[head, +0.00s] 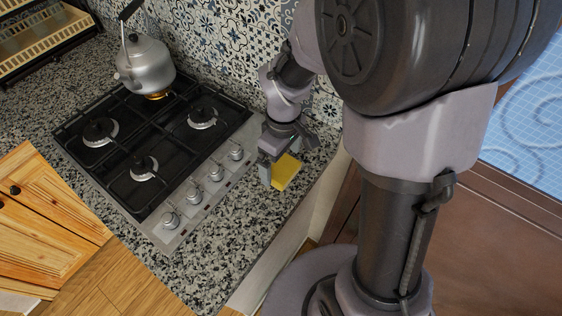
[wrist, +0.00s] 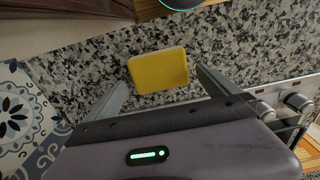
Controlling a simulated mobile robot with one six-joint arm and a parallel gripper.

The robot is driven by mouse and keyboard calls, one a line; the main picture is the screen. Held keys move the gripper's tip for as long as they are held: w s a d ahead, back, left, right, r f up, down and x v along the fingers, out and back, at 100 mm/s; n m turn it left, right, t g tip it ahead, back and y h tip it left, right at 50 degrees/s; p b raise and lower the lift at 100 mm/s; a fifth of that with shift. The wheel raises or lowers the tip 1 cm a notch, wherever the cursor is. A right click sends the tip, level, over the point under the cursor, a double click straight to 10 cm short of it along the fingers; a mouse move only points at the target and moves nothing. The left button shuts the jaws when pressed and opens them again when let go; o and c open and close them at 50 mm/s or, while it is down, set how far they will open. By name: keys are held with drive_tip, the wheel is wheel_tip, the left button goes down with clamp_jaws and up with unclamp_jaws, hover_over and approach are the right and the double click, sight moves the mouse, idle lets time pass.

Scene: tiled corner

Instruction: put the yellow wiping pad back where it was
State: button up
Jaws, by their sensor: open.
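The yellow wiping pad (head: 286,172) is on the speckled granite counter, right of the gas hob, in the head view. In the wrist view the pad (wrist: 158,70) shows beyond and between the two fingers, with bare counter around it. My gripper (head: 272,170) is open and is over the counter at the pad, partly covering the pad's left side in the head view. In the wrist view, my gripper's fingers (wrist: 160,85) are spread wider than the pad, with a gap on each side. Whether they reach down to the pad's height is hard to tell.
The gas hob (head: 163,135) with its knobs (head: 214,171) lies left of my gripper. A kettle (head: 146,62) stands on its back burner over a flame. The patterned tile wall (head: 222,40) rises behind. The counter (head: 222,240) is clear towards the front.

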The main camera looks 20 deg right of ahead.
sight(282, 168)
wheel_tip(282, 168, up, 9)
drive_tip(key=p, duration=0.3)
drive_tip(key=s+a+r+m+t+y, duration=0.1)
drive_tip(key=s+r+m+t, duration=0.1)
drive_tip(key=s+r+m, duration=0.3)
drive_tip(key=s+a+r+m+t, duration=0.2)
drive_tip(key=s+r+m+t, duration=0.1)
drive_tip(key=s+r+m, duration=0.3)
drive_tip(key=shift+s+a+r+y, duration=0.3)
drive_tip(key=shift+s+r+y, duration=0.1)
drive_tip(key=shift+s+r, duration=0.65)
drive_tip(key=shift+f, duration=0.15)
wheel_tip(282, 168, down, 4)
drive_tip(key=b, duration=0.3)
drive_tip(key=shift+s+r, duration=0.1)
drive_tip(key=shift+r, duration=0.15)
